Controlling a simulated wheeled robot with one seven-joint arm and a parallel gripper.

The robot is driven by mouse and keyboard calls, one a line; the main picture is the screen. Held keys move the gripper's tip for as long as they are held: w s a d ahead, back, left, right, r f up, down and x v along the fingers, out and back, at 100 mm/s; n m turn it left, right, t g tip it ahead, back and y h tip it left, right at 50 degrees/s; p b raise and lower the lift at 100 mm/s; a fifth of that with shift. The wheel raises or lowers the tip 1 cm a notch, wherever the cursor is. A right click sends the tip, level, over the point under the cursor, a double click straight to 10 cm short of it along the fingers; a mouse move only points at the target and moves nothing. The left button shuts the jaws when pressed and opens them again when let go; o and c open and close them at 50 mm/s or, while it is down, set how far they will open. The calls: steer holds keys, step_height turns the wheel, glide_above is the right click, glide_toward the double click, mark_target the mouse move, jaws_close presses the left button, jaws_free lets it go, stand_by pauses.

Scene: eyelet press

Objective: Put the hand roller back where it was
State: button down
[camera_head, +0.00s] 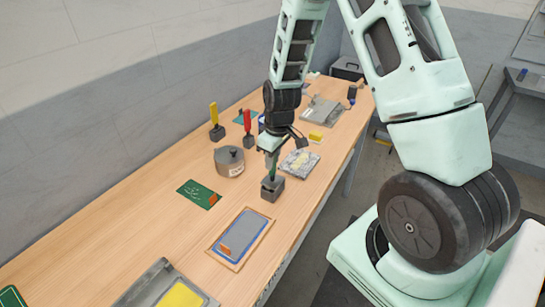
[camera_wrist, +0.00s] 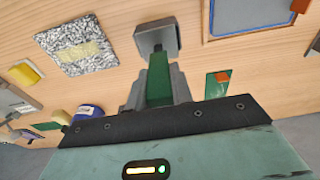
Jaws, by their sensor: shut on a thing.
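My gripper (camera_head: 271,171) is shut on the upright green handle (camera_wrist: 158,80) of a tool with a grey block-shaped base (camera_head: 272,188). The base also shows beyond the fingers in the wrist view (camera_wrist: 157,37). It is at or just above the table; I cannot tell whether it touches. No roller drum shows on it, so I cannot tell for sure that it is the hand roller. Two similar tools, one with a yellow handle (camera_head: 213,112) and one with a red handle (camera_head: 247,121), stand upright on dark bases farther back, near the wall.
On the wooden table (camera_head: 130,225), a round grey pot (camera_head: 229,163) and a green card (camera_head: 198,194) lie left of the held tool. A blue-bordered tray (camera_head: 240,238) is in front. A speckled pad (camera_head: 300,162) and yellow block (camera_head: 316,137) are behind it.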

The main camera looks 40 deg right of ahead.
steer(key=shift+f, duration=0.1)
steer(key=shift+f+b, duration=0.4)
steer(key=shift+b, duration=0.05)
steer(key=c, duration=1.2)
jaws_free()
steer(key=shift+r, duration=0.1)
steer(key=shift+c, duration=0.2)
